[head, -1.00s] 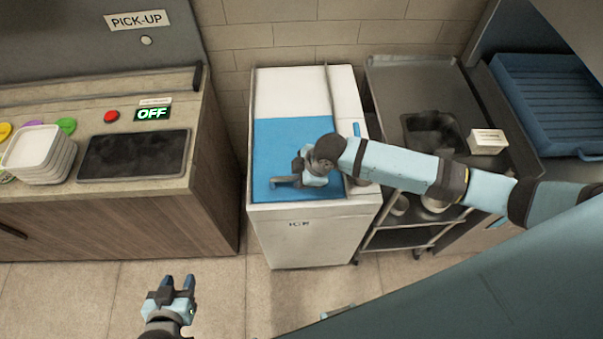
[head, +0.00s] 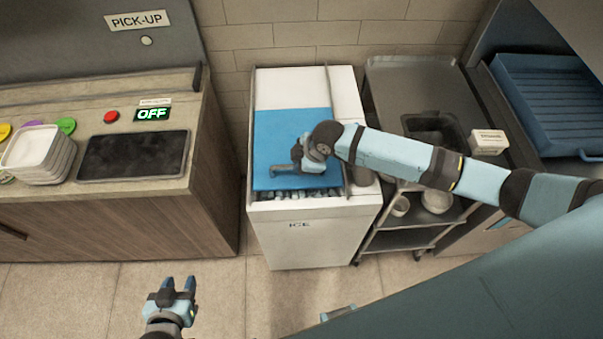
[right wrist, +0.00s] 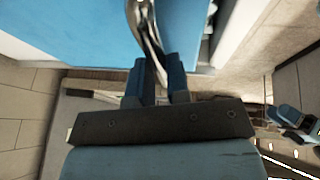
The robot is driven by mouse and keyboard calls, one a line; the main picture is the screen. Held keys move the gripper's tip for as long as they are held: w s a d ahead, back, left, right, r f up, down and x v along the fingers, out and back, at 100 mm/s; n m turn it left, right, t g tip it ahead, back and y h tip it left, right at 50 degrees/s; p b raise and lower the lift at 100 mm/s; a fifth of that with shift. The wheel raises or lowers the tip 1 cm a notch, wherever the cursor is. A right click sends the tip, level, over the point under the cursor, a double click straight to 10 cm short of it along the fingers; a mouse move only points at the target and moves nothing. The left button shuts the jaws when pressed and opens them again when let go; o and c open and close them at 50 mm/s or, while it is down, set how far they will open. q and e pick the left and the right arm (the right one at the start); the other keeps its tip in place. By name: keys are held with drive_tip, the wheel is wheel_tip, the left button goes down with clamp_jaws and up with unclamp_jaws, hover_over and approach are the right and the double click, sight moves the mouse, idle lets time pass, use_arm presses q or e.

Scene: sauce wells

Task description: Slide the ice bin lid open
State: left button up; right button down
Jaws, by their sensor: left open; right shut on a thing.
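The white ice bin (head: 318,240), marked ICE, stands against the tiled wall. Its blue lid (head: 290,130) lies on top, with a strip of ice (head: 290,195) showing along the front edge. My right gripper (head: 298,165) is over the front part of the lid, shut on the lid's handle (head: 285,171). In the right wrist view the gripper (right wrist: 160,80) has its fingers around the curved metal handle (right wrist: 145,30), with the blue lid (right wrist: 80,30) beyond. My left gripper (head: 173,286) is open and empty, above the floor at the lower left.
A wooden counter (head: 100,210) with a black pad (head: 135,155) and stacked white trays (head: 38,152) stands to the left. A metal cart (head: 410,85) with bowls below and a blue tray (head: 545,95) are at the right.

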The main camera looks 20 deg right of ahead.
drive_tip(key=w+d+b, duration=0.1)
drive_tip(key=w+b, duration=0.1)
drive_tip(key=w, duration=0.4)
drive_tip(key=w+d+b, duration=0.2)
drive_tip(key=w, duration=0.4)
drive_tip(key=w+d+b, duration=0.2)
drive_tip(key=w+b, duration=0.1)
drive_tip(key=w, duration=0.3)
drive_tip(key=shift+w+d+f, duration=0.1)
drive_tip(key=shift+w+d, duration=0.1)
drive_tip(key=shift+w, duration=0.15)
drive_tip(key=shift+w+d, duration=0.15)
drive_tip(key=shift+w, duration=0.4)
drive_tip(key=c, duration=1.1)
unclamp_jaws()
drive_tip(key=v, duration=1.4)
drive_tip(key=shift+b, duration=0.3)
